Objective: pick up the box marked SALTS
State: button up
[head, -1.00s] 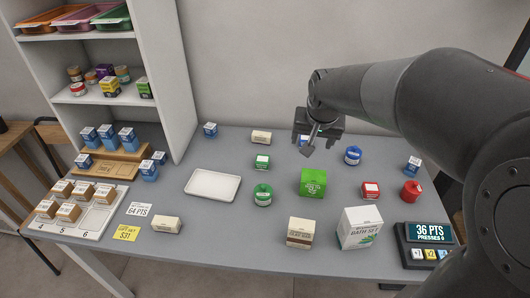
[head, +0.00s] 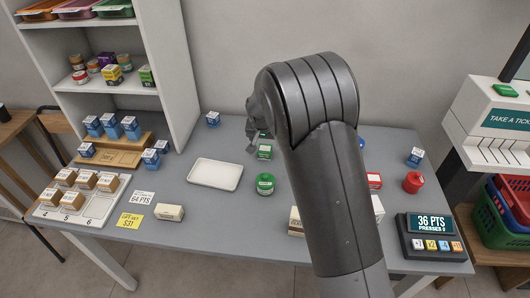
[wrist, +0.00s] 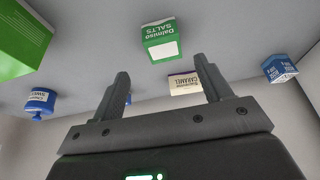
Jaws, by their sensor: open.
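The box marked SALTS (wrist: 163,40) is green with a white lower panel. In the wrist view it is upper middle, beyond the fingertips and apart from them. A small green-and-white box in the head view (head: 264,152), just right of the white tray, looks like the same box, though its lettering is too small to read there. My gripper (wrist: 162,68) is open and empty, its two fingers pointing toward the box. In the head view my gripper (head: 252,127) is partly hidden behind my forearm, near the back of the counter.
A cream caramel box (wrist: 185,83) shows between the fingers. A large green box (wrist: 20,40), a blue jar (wrist: 40,102) and a blue box (wrist: 280,68) lie around. A green jar (head: 265,184) and white tray (head: 215,174) are nearby. My arm hides the counter's middle.

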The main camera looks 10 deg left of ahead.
aim_at(265, 148)
jog(key=shift+a+x, duration=0.15)
jog(key=shift+x, duration=1.75)
jog(key=shift+a+x, duration=0.15)
jog(key=shift+x, duration=1.8)
jog(key=shift+c, duration=0.3)
jog(key=c, duration=1)
